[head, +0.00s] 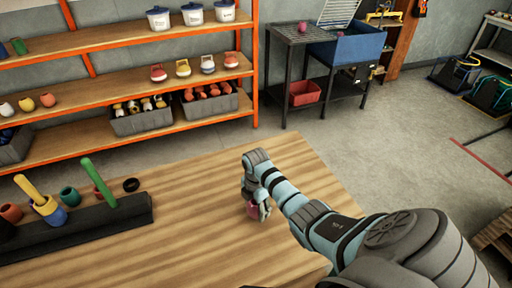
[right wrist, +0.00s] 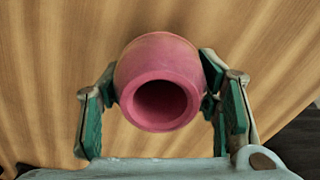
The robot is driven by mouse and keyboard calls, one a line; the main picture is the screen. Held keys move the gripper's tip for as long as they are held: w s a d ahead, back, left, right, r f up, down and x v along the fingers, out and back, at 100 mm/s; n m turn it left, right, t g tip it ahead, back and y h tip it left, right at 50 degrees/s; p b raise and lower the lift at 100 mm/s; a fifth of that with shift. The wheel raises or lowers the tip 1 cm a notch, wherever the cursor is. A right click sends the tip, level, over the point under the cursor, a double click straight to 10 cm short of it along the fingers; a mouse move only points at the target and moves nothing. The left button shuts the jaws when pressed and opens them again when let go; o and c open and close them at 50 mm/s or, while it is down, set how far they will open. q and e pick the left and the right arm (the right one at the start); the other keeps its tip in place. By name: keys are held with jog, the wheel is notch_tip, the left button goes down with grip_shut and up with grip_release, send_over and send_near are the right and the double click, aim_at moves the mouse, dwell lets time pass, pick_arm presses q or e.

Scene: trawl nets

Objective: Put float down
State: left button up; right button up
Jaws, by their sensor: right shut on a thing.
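A pink float (right wrist: 158,80) with a round hole through it shows in the right wrist view between the two green-padded fingers of my right gripper (right wrist: 160,100). The gripper is shut on it. In the head view the same pink float (head: 253,210) shows small under my right gripper (head: 258,203), at or just above the wooden table (head: 190,245); I cannot tell whether it touches the top. My left gripper is not in view.
A dark rack (head: 95,228) on the table's left side carries a yellow peg (head: 30,190), a green peg (head: 98,182) and several floats. A black ring (head: 131,184) lies behind it. The table around my right gripper is clear. Orange shelving (head: 255,60) stands behind.

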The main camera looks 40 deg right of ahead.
jog(key=shift+w+f, duration=0.1)
jog(key=shift+f, duration=0.05)
jog(key=o, duration=1.5)
jog(key=shift+o, duration=0.2)
